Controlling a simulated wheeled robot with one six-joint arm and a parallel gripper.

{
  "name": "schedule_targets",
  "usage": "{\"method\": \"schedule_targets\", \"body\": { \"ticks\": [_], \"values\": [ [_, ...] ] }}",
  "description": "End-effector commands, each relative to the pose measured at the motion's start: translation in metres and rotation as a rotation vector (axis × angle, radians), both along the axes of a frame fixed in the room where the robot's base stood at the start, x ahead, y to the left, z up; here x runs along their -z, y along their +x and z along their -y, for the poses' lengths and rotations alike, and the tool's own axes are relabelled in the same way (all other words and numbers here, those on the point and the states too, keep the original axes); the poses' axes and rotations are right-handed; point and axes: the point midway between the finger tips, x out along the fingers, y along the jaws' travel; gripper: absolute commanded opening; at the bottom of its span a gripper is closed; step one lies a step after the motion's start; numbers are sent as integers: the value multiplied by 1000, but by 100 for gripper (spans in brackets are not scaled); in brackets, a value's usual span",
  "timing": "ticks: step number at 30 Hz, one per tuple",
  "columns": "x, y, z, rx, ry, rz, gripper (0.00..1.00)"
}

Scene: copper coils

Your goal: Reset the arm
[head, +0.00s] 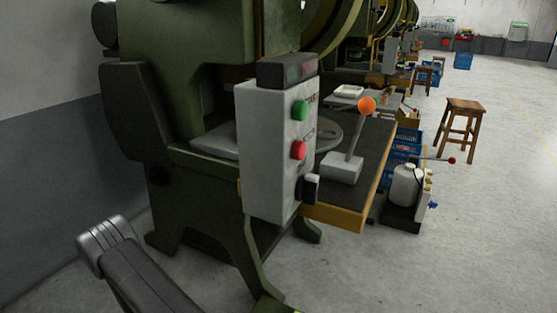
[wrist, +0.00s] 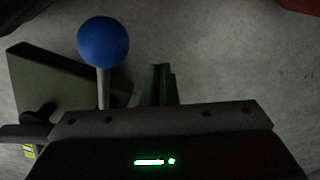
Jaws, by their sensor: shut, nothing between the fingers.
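My gripper (wrist: 160,72) shows in the wrist view, its dark fingers together in the middle above the gripper body. It is shut with nothing in it, and pale concrete floor shows beyond it. A blue ball knob (wrist: 103,42) on a thin grey stem stands just left of the fingers in that view; I cannot tell whether it touches anything of mine. In the head view a grey part of my arm reaches in at the lower left, in front of the green press. I cannot make out the fingers there.
A green press (head: 205,160) fills the left and middle. Its grey control box (head: 265,150) has green and red buttons. An orange-knobbed lever (head: 366,105) stands on the worktable (head: 372,165). A wooden stool (head: 462,122) stands right.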

Motion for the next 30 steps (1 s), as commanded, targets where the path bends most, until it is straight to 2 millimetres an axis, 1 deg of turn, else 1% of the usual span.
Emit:
{"method": "schedule_targets", "body": {
  "ticks": [5, 8, 11, 18, 25, 26, 27, 30],
  "values": [
    [-3, 0, 0, 0, 0, 0, 0],
    [-12, 0, 0, 0, 0, 0, 0],
    [-28, 0, 0, 0, 0, 0, 0],
    [-76, 0, 0, 1, 1, 1, 0],
    [-107, 0, 0, 0, 0, 0, 0],
    [-98, 0, 0, 0, -1, -1, 0],
    [-86, 0, 1, 0, -1, -1, 0],
    [-72, 0, 0, 0, -1, -1, 0]
  ]
}}
